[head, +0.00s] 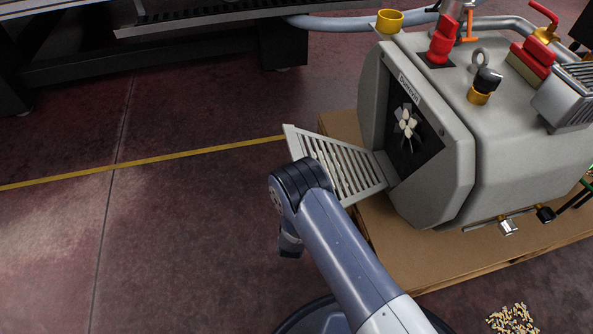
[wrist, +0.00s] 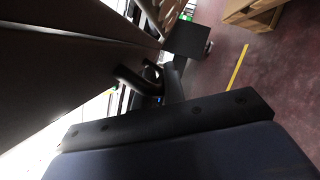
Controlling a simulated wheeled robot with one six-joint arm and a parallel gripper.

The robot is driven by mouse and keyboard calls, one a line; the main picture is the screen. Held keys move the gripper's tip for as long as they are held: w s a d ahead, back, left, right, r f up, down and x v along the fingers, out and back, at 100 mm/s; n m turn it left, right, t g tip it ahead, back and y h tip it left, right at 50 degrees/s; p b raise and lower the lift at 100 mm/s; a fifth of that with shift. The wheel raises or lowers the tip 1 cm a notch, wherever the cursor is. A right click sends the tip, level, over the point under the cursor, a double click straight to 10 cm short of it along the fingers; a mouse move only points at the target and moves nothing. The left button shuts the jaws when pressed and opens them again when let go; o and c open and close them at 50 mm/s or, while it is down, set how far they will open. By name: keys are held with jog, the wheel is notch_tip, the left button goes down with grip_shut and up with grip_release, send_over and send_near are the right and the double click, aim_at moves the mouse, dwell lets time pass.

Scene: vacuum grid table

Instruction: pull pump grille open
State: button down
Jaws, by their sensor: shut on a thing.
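The pump (head: 425,120) is a grey machine at the upper right of the head view. Its grille (head: 345,172) is a slatted grey panel, swung out to the left from the pump's front and standing open. The dark opening behind it shows a pale fan (head: 407,122). My arm reaches up to the grille's outer part and covers some of it; my gripper is hidden there. In the wrist view, my gripper (wrist: 152,76) has its dark fingers close together at the edge of a large dark panel, seemingly the grille (wrist: 60,75). The exact contact is unclear.
The pump stands on a wooden pallet (head: 440,268). A yellow floor line (head: 180,155) runs left of it. Small pale bits (head: 512,320) lie on the floor at lower right. A dark table frame (head: 130,55) stands at the back left. The floor on the left is clear.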

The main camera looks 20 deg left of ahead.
jog(key=shift+f, duration=0.45)
jog(key=c, duration=1.8)
grip_release()
jog(key=shift+w, duration=0.1)
jog(key=shift+o, duration=0.2)
jog(key=p+v, duration=0.3)
jog(key=v, duration=0.8)
jog(key=shift+c, duration=0.3)
